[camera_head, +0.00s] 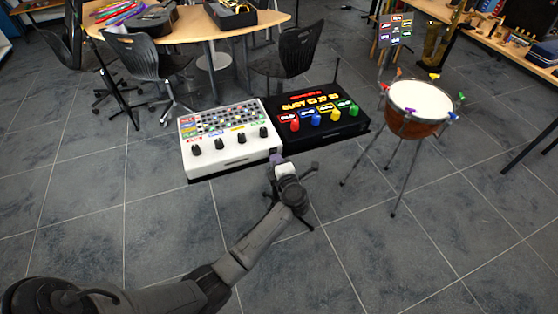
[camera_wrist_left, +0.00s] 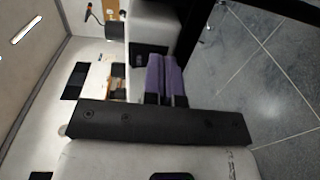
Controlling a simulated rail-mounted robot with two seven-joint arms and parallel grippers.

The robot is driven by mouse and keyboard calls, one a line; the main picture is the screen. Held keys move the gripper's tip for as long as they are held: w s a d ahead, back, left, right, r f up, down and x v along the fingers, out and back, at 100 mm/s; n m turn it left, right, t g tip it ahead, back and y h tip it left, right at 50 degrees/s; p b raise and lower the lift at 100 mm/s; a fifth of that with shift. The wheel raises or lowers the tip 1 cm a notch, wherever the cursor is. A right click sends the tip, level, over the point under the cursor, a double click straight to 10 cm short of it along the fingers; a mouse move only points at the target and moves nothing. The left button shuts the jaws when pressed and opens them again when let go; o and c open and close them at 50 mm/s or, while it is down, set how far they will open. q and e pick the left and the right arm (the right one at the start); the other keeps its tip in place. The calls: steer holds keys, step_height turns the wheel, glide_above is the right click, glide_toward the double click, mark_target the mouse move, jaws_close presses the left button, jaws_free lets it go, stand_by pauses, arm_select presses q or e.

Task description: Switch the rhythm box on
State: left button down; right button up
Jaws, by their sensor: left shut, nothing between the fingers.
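Two boxes with controls stand side by side in the head view. The white box (camera_head: 228,148) has rows of small coloured buttons and several black knobs along its front. The black box (camera_head: 325,127) has a lit orange and red display and several coloured knobs; no label lets me tell which is the rhythm box. My left gripper (camera_head: 276,159) is at the white box's front right corner, near the gap between the boxes. Its purple fingers (camera_wrist_left: 167,80) are shut and empty. I cannot tell if they touch a box. My right gripper is out of view.
A copper drum (camera_head: 412,122) on thin legs stands to the right of the black box. Chairs (camera_head: 145,62) and a wooden table (camera_head: 190,32) are behind. A workbench (camera_head: 500,38) is at the far right. The tiled floor in front is open.

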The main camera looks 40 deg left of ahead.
arm_select(q)
steer(key=f+p+v, duration=0.2)
steer(key=v, duration=1.1)
steer(key=shift+s+d+f, duration=0.2)
steer(key=shift+d+f, duration=0.1)
steer(key=shift+d, duration=0.1)
steer(key=shift+w, duration=0.1)
